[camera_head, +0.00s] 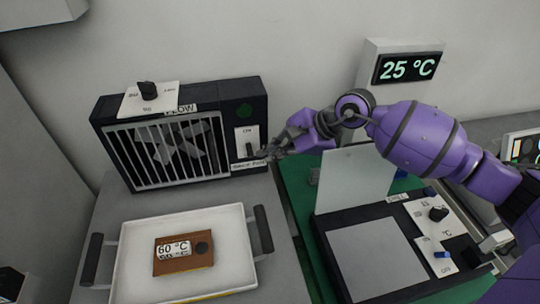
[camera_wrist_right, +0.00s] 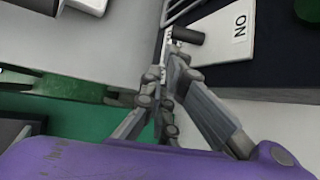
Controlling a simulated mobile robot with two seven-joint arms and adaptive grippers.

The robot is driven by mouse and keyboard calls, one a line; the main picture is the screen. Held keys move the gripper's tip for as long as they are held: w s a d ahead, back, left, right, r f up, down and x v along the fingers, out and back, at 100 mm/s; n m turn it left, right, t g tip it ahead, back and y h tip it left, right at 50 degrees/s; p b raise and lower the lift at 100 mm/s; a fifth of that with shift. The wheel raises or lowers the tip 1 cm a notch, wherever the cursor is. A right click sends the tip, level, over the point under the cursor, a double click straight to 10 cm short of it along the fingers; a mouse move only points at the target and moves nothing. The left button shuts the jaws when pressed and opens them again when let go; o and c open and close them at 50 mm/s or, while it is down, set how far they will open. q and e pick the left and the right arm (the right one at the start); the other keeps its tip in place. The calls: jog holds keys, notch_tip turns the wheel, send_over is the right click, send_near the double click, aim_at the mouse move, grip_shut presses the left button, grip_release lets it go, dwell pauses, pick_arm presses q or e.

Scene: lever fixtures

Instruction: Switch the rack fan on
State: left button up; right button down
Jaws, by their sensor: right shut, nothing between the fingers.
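The rack fan (camera_head: 170,152) is a black box with a white grille, standing at the back left. Its white switch plate (camera_head: 242,138) has an ON label at the top and a small dark lever (camera_head: 249,149) below it. In the right wrist view the lever (camera_wrist_right: 188,35) sticks out from the plate (camera_wrist_right: 222,42), away from the ON mark. My right gripper (camera_head: 267,153) is shut and empty, just right of the lever. Its fingertips (camera_wrist_right: 173,50) are close to the lever; I cannot tell whether they touch. My left gripper is not in view.
A dial plate (camera_head: 150,98) sits on the fan. A white tray (camera_head: 125,250) with dark handles stands in front. At right are a black device with an upright pale panel (camera_head: 355,182), a dial plate (camera_head: 437,222) and a 25 °C display (camera_head: 405,67).

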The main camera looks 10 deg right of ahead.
jog(key=shift+x, duration=0.85)
jog(key=shift+s+r, duration=0.1)
jog(key=shift+s+r+m+g, duration=0.2)
jog(key=shift+m+g, duration=0.1)
jog(key=shift+g, duration=0.5)
